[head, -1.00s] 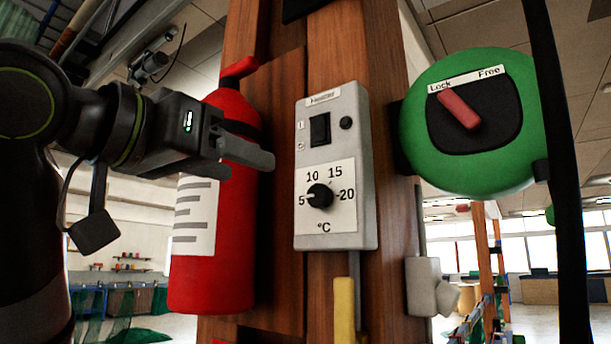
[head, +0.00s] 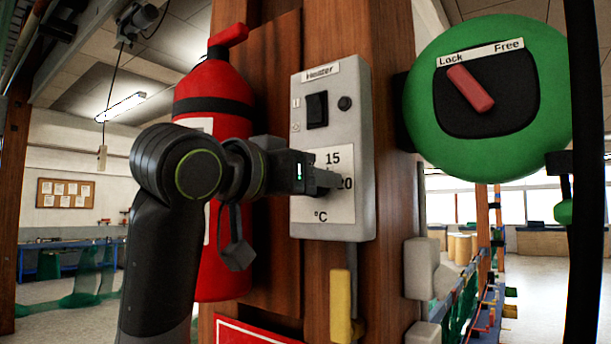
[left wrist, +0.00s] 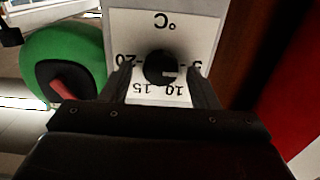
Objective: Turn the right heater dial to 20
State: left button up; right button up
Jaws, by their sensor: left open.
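The grey heater box (head: 363,150) is mounted on the wooden post, with a switch above a white temperature scale. Its black dial (left wrist: 160,67) is hidden behind my left gripper in the head view. In the left wrist view, which sees the panel upside down, the dial's light pointer mark faces the 5 side. My left gripper (head: 328,184) is at the scale. Its two open fingers stand on either side of the dial in the wrist view; I cannot tell whether they touch it. Only one heater dial shows. My right gripper is not in view.
A red fire extinguisher (head: 221,270) hangs just left of the heater, behind my left arm. A green reel (head: 420,118) with a red Lock/Free lever (head: 470,88) is at the right. A yellow handle (head: 341,305) hangs below the heater.

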pick_arm(q)
jog(key=shift+a, duration=0.15)
jog(key=c, duration=1)
jog(key=shift+o, duration=0.2)
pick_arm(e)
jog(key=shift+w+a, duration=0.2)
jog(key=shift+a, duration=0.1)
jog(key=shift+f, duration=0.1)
